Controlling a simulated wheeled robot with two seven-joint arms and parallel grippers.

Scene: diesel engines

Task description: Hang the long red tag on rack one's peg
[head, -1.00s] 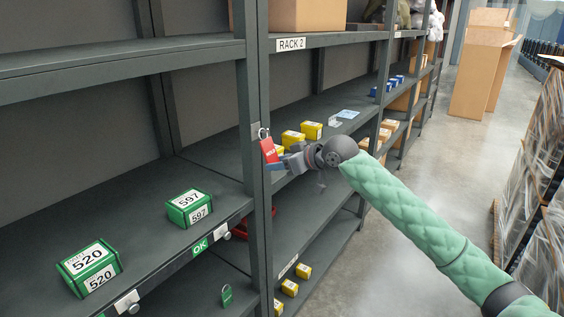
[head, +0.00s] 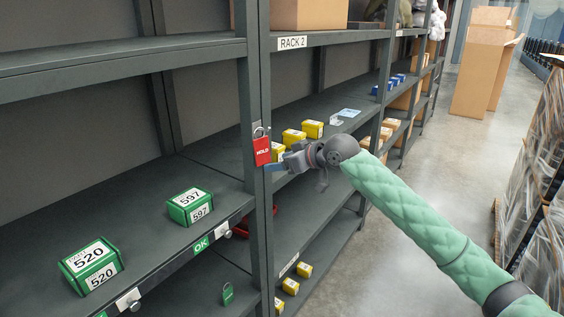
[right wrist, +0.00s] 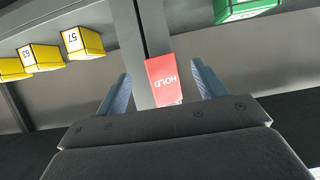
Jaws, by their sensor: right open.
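The long red tag (head: 262,151), marked HOLD, hangs upright by its ring on the peg (head: 259,131) of the grey rack post. In the right wrist view the tag (right wrist: 164,80) lies between the two blue-grey fingers and the post is behind it. My right gripper (head: 276,167) is open, just right of and below the tag; the head view does not clearly show whether a finger touches it. The right wrist view shows its fingers (right wrist: 163,92) spread with a gap on each side of the tag. My left gripper is not in view.
Green boxes (head: 189,206) stand on the left shelf above an OK sign (head: 201,246). A green tag (head: 227,294) hangs lower. Yellow boxes (head: 293,137) stand on the shelf behind my gripper. The aisle floor (head: 440,150) at right is clear.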

